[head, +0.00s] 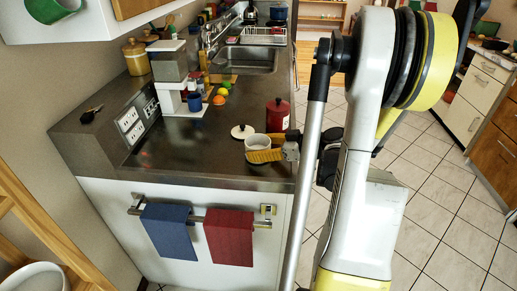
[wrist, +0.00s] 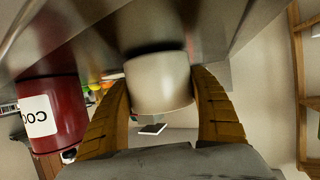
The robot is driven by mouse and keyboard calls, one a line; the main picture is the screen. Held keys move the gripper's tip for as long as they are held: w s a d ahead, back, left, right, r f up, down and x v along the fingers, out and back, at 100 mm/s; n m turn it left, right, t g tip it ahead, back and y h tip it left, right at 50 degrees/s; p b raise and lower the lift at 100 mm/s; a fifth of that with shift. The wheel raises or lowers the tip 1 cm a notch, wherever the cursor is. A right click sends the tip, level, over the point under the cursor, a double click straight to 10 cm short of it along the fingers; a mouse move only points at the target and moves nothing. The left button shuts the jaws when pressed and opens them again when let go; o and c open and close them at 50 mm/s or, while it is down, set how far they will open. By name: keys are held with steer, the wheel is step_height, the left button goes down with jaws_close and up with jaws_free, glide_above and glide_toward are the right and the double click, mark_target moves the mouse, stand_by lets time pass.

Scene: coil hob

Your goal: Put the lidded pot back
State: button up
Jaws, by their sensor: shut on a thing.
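My gripper (head: 264,149) is shut on a small cream pot (head: 256,142) near the counter's front right corner. Its ochre fingers lie on both sides of the pot; in the wrist view the pot (wrist: 158,82) sits between them. The pot looks upright, with its open top showing. I cannot tell whether its base touches the counter or is just above it. A cream lid with a dark knob (head: 242,131) lies on the counter just behind and left of the pot. A red lidded canister (head: 278,115) stands behind the pot; it also shows in the wrist view (wrist: 52,115).
A white coffee machine (head: 172,72) with a blue cup (head: 194,102), an orange (head: 220,100) and a yellow canister (head: 136,57) stand farther back left. Blue (head: 168,231) and red towels (head: 229,237) hang in front. The counter's left middle is clear.

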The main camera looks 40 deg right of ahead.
steer(key=shift+f, duration=0.15)
steer(key=o, duration=1.4)
steer(key=shift+s+d+r, duration=0.1)
steer(key=shift+s+r, duration=0.05)
steer(key=shift+r, duration=0.15)
steer(key=p+v, duration=0.3)
steer(key=v, duration=0.8)
steer(key=shift+s+d+r+p, duration=0.1)
steer(key=shift+s+p, duration=0.2)
steer(key=shift+p, duration=0.1)
